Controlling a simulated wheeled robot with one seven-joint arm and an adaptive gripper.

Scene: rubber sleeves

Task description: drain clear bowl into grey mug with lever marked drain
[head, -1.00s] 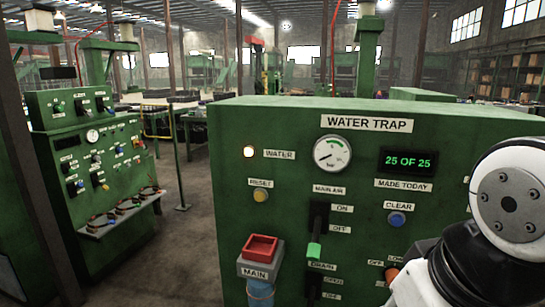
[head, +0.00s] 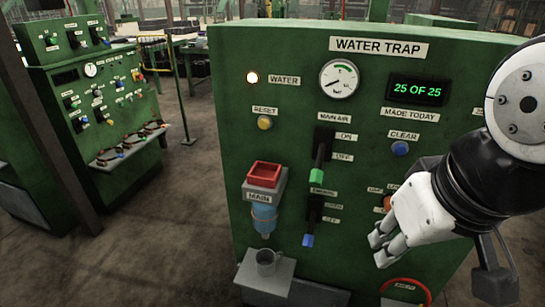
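The clear bowl (head: 264,219) hangs under the red-topped MAIN unit and shows blue, with liquid seeming to be inside. The grey mug (head: 267,262) stands upright below it, with a gap between. The drain lever (head: 308,240) has a blue tip and points down, below its OPEN and OFF labels. The green-tipped main air lever (head: 316,177) is just above it, also pointing down. My gripper (head: 377,249) is to the right of the drain lever, in front of the panel and apart from it. Its fingers look parted and empty.
The mug stands on a small grey shelf (head: 252,283) jutting from the green panel (head: 225,130). The WATER lamp (head: 252,78) is lit. A red ring-shaped part (head: 408,286) sits below my gripper. Another green console (head: 60,120) stands at the left, across open floor.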

